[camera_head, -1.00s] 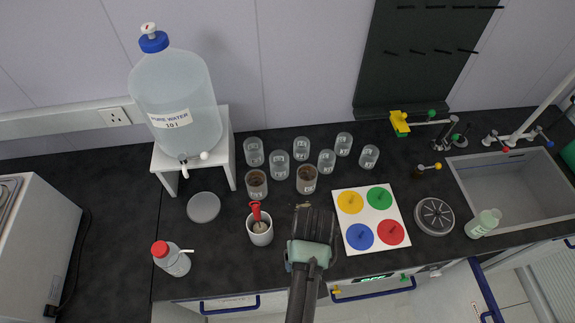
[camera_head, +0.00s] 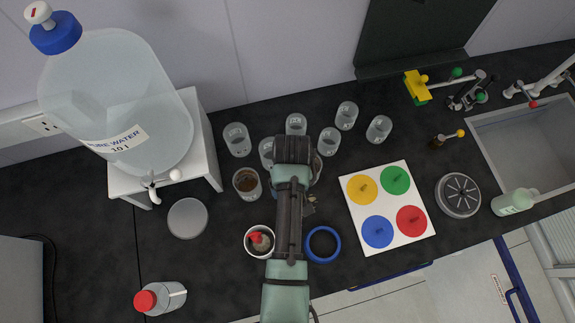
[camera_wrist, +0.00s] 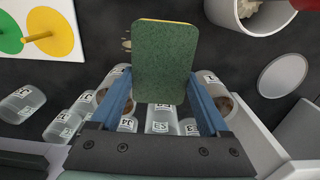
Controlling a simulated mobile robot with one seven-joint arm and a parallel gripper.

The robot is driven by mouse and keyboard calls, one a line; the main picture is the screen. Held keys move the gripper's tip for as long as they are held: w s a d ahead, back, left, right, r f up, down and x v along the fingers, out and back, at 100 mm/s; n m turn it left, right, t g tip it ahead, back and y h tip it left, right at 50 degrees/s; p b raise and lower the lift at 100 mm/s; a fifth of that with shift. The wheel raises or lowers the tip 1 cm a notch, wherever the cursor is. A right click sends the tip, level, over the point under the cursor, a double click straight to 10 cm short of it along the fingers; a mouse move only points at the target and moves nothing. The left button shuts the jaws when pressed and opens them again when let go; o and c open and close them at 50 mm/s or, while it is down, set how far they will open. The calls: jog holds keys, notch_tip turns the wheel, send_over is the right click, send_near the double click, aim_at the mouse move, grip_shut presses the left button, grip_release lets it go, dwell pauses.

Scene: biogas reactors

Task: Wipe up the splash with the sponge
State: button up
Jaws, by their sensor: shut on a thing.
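The sponge (camera_wrist: 164,62) has a green face and a thin yellow edge. In the wrist view it is held between the blue fingers of my gripper (camera_wrist: 164,92), which is shut on it. In the head view my gripper (camera_head: 293,152) is over the beakers at the back of the bench, and the sponge is hidden behind it. The splash shows as a small brownish patch (camera_wrist: 126,43) on the black bench, just beside the sponge in the wrist view. In the head view brownish marks (camera_head: 311,203) show beside my arm.
Several glass beakers (camera_head: 237,140) stand at the back, one with brown contents (camera_head: 247,184). A white board with coloured discs (camera_head: 414,190) is to the right. A large water bottle (camera_head: 115,95) stands left.

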aim_at(314, 195)
jog(key=shift+w+a+f+b, duration=0.15)
jog(key=shift+f+b, duration=0.2)
jog(key=shift+f, duration=0.25)
jog(key=shift+w+d+f+b, duration=0.1)
jog(key=shift+f+b, duration=0.2)
jog(key=shift+f, duration=0.25)
notch_tip(314, 195, down, 5)
jog(key=b, duration=0.5)
jog(key=shift+s, duration=0.1)
jog(key=shift+r, duration=0.1)
jog(key=shift+f+b, duration=0.65)
jog(key=shift+f, duration=0.4)
jog(key=shift+w+d+r, duration=0.1)
jog(key=shift+w+d, duration=0.2)
jog(key=shift+d, duration=0.5)
jog(key=shift+w+d+r, duration=0.1)
jog(key=shift+w+d, duration=0.15)
jog(key=shift+d, duration=0.5)
jog(key=shift+w+d+f, duration=0.1)
jog(key=shift+w+d, duration=0.2)
jog(key=shift+d, duration=0.7)
jog(key=shift+w+d+f, duration=0.1)
jog(key=shift+w+d, duration=0.15)
jog(key=shift+d, duration=0.7)
jog(key=shift+r, duration=0.15)
